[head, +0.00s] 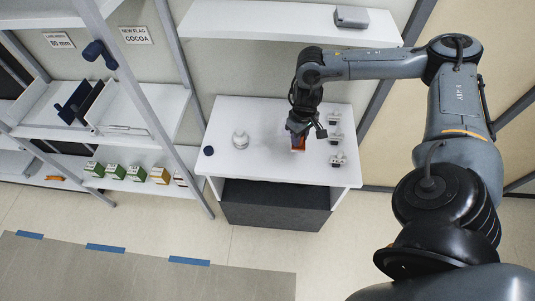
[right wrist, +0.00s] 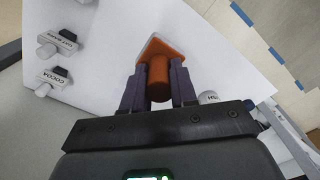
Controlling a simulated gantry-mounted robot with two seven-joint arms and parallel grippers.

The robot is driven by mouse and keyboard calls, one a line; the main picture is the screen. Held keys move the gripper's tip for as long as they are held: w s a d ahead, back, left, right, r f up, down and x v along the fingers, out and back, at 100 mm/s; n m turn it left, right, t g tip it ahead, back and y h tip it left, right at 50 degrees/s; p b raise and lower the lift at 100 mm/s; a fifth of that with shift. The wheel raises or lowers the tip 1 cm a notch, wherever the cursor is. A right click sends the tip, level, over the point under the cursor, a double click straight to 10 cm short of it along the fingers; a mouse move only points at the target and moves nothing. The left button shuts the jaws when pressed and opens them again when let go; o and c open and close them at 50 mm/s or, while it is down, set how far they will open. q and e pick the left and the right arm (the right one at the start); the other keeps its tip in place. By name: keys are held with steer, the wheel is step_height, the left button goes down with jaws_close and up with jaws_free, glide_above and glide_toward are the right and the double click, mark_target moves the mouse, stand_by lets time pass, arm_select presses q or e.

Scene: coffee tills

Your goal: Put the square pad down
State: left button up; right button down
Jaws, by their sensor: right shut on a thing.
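The orange square pad (head: 298,147) is over the white table, near its right side. In the right wrist view it shows as a flat orange square plate (right wrist: 163,47) with a round orange handle (right wrist: 158,80). My right gripper (head: 297,130) is shut on the handle, with one dark finger on each side, as the right wrist view (right wrist: 158,90) also shows. I cannot tell whether the plate touches the tabletop (head: 265,170). My left gripper is not in view.
Several small white pieces with dark parts, including one labelled COCOA (right wrist: 52,78), stand right of the pad in the head view. A pale rounded object (head: 240,140) and a dark knob (head: 208,151) are on the table's left. The front middle is clear. Shelves (head: 140,160) stand left.

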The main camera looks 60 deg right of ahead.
steer(key=shift+w+a+f+p, duration=0.2)
steer(key=shift+w+a+f, duration=0.2)
steer(key=shift+w+f, duration=1.35)
steer(key=shift+w+a+f+p, duration=0.2)
steer(key=shift+w+a+f, duration=0.25)
steer(key=shift+w+f, duration=1.25)
steer(key=shift+w+a+f+p, duration=0.2)
steer(key=shift+w+a+f, duration=0.2)
steer(key=shift+w+f, duration=1.5)
steer(key=shift+f, duration=0.1)
steer(key=shift+f, duration=0.1)
steer(key=c, duration=0.9)
jaws_free()
